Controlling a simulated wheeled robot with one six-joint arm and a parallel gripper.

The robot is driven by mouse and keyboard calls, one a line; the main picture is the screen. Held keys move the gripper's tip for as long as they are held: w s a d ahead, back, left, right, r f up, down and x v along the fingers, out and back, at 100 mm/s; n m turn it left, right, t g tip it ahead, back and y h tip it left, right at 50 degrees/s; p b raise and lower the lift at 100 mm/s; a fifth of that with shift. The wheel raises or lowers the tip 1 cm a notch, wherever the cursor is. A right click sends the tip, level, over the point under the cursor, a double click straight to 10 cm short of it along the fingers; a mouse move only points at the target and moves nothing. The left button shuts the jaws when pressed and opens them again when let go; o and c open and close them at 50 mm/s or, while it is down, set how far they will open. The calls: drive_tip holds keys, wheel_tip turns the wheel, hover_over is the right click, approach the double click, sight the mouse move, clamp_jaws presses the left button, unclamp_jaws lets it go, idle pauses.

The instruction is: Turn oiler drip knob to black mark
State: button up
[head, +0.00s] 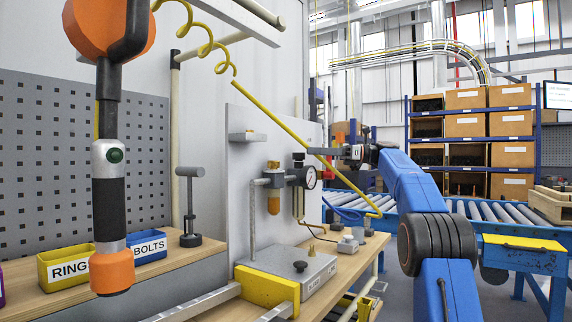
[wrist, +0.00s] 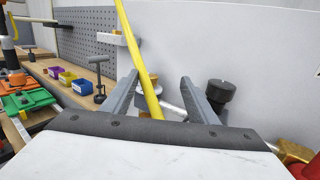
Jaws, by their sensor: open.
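The oiler (head: 273,200) has an amber bowl and hangs on the pipework in front of the light panel. A small knob (head: 273,165) sits on its top. In the wrist view, a brass-coloured part (wrist: 153,80), probably this knob, shows between the fingers, partly behind the yellow hose. No black mark can be made out. My gripper (head: 312,151) is level, to the right of the oiler and a little higher. In the wrist view my gripper (wrist: 160,78) is open, with nothing held; its fingers are apart from the brass-coloured part.
A yellow hose (head: 270,115) crosses close to my gripper. A black knob (wrist: 220,91) stands just right of the right finger. A pressure gauge (head: 308,177) sits beside the oiler. Blue bin (head: 147,247) and yellow bin (head: 66,264) stand on the bench at left.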

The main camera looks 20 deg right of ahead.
sight(278, 163)
drive_tip(key=s+a+r+m+t+h, duration=0.3)
drive_tip(key=s+a+m+t+h, duration=0.25)
drive_tip(key=a+t, duration=0.2)
drive_tip(key=s+f+m+t+h, duration=0.45)
drive_tip(key=s+f+h, duration=0.2)
drive_tip(key=s, duration=0.35)
drive_tip(key=shift+g+y, duration=0.3)
drive_tip(key=shift+g, duration=0.2)
drive_tip(key=x, duration=1.8)
drive_tip(key=shift+s+a+f, duration=0.15)
drive_tip(key=shift+a+f, duration=0.05)
drive_tip(key=shift+f, duration=0.05)
drive_tip(key=c, duration=1.1)
drive_tip(key=shift+o, duration=0.2)
